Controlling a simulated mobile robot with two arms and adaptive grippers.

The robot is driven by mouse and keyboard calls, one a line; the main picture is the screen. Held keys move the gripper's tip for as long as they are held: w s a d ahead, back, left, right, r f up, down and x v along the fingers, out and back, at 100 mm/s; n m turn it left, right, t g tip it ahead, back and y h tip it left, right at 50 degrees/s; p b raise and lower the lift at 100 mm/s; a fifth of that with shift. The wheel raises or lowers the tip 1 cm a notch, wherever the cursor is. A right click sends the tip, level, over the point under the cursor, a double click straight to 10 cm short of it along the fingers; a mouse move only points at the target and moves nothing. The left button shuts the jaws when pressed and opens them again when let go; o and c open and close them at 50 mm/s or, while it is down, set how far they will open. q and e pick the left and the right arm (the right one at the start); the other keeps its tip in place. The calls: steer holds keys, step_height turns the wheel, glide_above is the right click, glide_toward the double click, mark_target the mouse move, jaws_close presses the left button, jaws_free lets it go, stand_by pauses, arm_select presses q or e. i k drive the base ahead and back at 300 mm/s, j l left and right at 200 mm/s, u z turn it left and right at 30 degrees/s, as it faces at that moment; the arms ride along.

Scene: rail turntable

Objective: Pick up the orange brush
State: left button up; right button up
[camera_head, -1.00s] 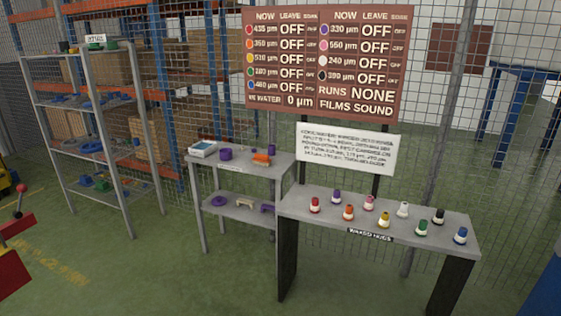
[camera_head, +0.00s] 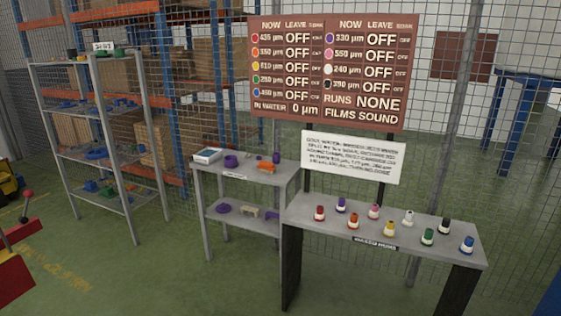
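A small orange object (camera_head: 266,167), perhaps the orange brush, lies on the top of the grey two-level shelf stand (camera_head: 228,174) in the middle of the view. It is too small to make out bristles or a handle. Purple items lie beside it, one to its left (camera_head: 231,161) and one at its right (camera_head: 276,157). Neither of my grippers is in view.
A grey table (camera_head: 440,252) with several coloured bobbin-like pieces stands right of the stand. A tall grey rack (camera_head: 135,150) is at the left, a mesh fence behind. A red box (camera_head: 18,275) is at the left edge. Green floor (camera_head: 170,285) lies open in front.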

mark_target(264, 167)
steer(key=i+j+z, duration=0.15)
steer(key=z, duration=0.25)
steer(key=i+j+z, duration=0.15)
steer(key=z, duration=0.25)
steer(key=i+j+z, duration=0.15)
steer(key=z, duration=0.25)
steer(key=j, duration=0.1)
